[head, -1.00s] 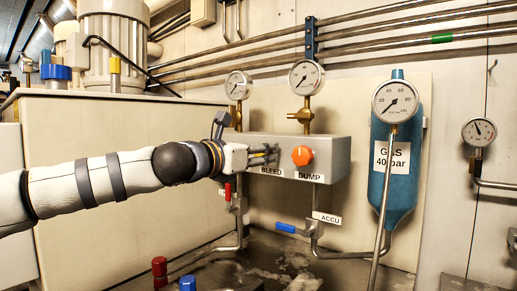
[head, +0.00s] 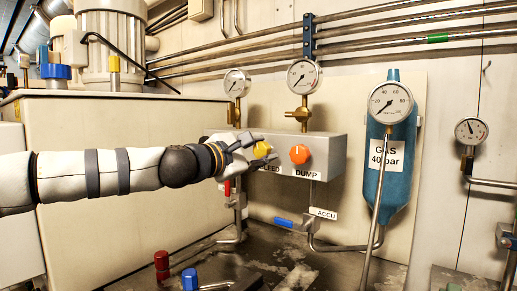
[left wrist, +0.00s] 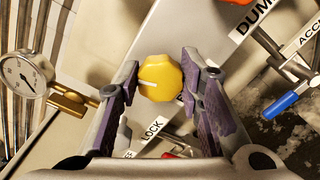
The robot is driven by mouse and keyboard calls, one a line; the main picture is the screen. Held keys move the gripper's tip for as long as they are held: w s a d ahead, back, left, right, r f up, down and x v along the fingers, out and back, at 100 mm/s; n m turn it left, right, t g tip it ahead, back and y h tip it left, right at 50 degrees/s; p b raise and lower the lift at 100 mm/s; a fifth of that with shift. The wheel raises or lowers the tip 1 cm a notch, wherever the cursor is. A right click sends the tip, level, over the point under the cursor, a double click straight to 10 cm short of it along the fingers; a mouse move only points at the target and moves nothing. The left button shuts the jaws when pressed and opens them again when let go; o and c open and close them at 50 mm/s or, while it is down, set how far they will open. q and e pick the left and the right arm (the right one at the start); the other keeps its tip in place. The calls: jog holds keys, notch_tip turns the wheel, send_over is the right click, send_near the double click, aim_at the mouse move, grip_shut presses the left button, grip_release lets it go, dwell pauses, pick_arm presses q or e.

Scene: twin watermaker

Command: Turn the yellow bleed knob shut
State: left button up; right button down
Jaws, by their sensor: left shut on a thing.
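The yellow bleed knob (head: 262,150) is on the front of the grey valve box (head: 325,158), left of the orange dump knob (head: 299,154). My left gripper (head: 261,152) reaches in from the left and is shut on the yellow knob, with a finger on either side. In the left wrist view, the yellow knob (left wrist: 160,78) shows between the purple finger pads, with a white mark across its face. The gripper covers the start of the BLEED label. My right gripper is not in view.
Two gauges (head: 303,75) (head: 237,83) stand above the box. A blue gas bottle (head: 400,160) with a gauge (head: 390,103) is at the right. Below the box are a red-handled valve (head: 227,188), a blue lever (head: 284,222) and pipes.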

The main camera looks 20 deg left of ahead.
pick_arm(q)
jog(key=shift+m, duration=1.9)
jog(key=o, duration=1.2)
jog(key=shift+c, duration=0.2)
jog(key=v, duration=1.2)
